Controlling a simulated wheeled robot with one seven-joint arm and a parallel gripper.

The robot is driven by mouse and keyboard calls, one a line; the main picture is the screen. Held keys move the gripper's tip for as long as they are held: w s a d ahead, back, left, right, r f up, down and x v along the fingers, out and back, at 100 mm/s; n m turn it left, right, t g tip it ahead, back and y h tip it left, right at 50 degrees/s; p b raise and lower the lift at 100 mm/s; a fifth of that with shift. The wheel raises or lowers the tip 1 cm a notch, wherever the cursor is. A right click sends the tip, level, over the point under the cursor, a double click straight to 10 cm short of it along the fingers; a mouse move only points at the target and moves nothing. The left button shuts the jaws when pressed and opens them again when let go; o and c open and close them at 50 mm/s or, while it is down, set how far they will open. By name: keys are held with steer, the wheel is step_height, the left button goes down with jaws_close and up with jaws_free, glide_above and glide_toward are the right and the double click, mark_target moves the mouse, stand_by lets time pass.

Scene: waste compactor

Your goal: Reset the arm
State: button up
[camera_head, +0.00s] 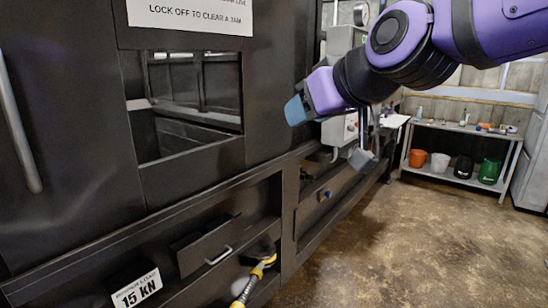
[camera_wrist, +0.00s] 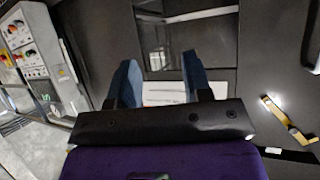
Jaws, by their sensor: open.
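My purple arm reaches in from the upper right in the head view, in front of the dark compactor (camera_head: 90,120). My gripper (camera_head: 297,110) shows there with a blue fingertip, side-on and clear of the compactor front. In the wrist view my gripper (camera_wrist: 160,80) has two blue fingers spread apart, with nothing held between them. The compactor's front and window opening (camera_wrist: 185,35) lie beyond the fingers.
A grey control box (camera_head: 343,125) is behind my arm; its buttons show in the wrist view (camera_wrist: 22,45). A yellow-ended part (camera_head: 258,275) hangs low by a drawer (camera_head: 212,245). A shelf (camera_head: 465,128) with buckets stands back right. The concrete floor (camera_head: 400,240) is open.

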steer(key=s+d+f+m+g+h, duration=0.1)
steer(key=s+d+f+m+h, duration=0.1)
steer(key=s+d, duration=0.3)
steer(key=s+d+f+m+g+h, duration=0.2)
steer(key=s+d+f, duration=0.3)
steer(key=d, duration=0.6)
steer(key=s+d+f+m+g+h, duration=0.1)
steer(key=s+d+f+m+h, duration=0.1)
steer(key=s+d, duration=0.3)
steer(key=d+f+m, duration=0.1)
steer(key=d, duration=0.2)
steer(key=shift+s+d+f+h, duration=0.3)
steer(key=shift+s+d+h, duration=0.05)
steer(key=shift+d+h, duration=0.05)
steer(key=shift+a, duration=0.1)
